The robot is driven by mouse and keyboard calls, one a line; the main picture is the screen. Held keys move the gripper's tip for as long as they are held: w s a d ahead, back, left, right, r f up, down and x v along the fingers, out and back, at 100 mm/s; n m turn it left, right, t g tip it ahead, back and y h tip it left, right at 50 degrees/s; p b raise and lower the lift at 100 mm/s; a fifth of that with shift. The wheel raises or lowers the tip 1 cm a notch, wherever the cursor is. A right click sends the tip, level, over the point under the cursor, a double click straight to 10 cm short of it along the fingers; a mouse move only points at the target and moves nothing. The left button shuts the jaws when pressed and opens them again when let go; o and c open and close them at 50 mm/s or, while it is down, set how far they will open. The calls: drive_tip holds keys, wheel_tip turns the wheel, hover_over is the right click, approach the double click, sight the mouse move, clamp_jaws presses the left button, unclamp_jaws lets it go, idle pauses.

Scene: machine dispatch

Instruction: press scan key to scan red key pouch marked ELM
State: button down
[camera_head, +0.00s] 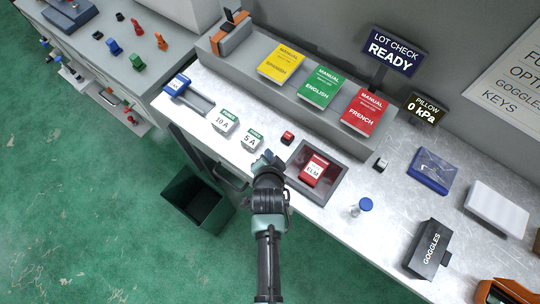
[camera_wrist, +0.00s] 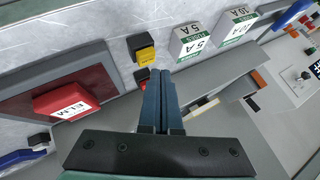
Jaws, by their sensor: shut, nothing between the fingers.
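The red key pouch marked ELM (camera_head: 313,170) lies in a recessed grey tray (camera_head: 335,183) on the bench; it also shows in the wrist view (camera_wrist: 66,99). A small red key on a black base (camera_head: 287,137) stands just behind the tray's left side. In the wrist view a yellow-topped key on a black base (camera_wrist: 143,52) stands beside the red key (camera_wrist: 142,75); its lettering is too small to read. My gripper (camera_head: 264,158) hides the yellow key in the head view. My gripper is shut and empty, its fingertips (camera_wrist: 161,74) close beside both keys; contact cannot be told.
Fuse boxes marked 5 A (camera_head: 252,139) and 10 A (camera_head: 224,122) stand left of my gripper. A small blue-capped bottle (camera_head: 361,207) stands right of the tray. A dark bin (camera_head: 197,195) is below the bench edge. The lot check display (camera_head: 391,50) reads READY.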

drive_tip(key=shift+f, duration=0.1)
idle(0.3)
drive_tip(key=shift+f+b, duration=0.35)
drive_tip(key=shift+f+b, duration=0.5)
drive_tip(key=shift+f, duration=0.05)
idle(0.6)
idle(0.4)
drive_tip(key=shift+r+p, duration=0.9)
drive_tip(key=shift+r, duration=0.05)
drive_tip(key=shift+r, duration=0.1)
wheel_tip(320, 180, up, 5)
drive_tip(key=p, duration=0.4)
drive_tip(key=shift+p, duration=0.35)
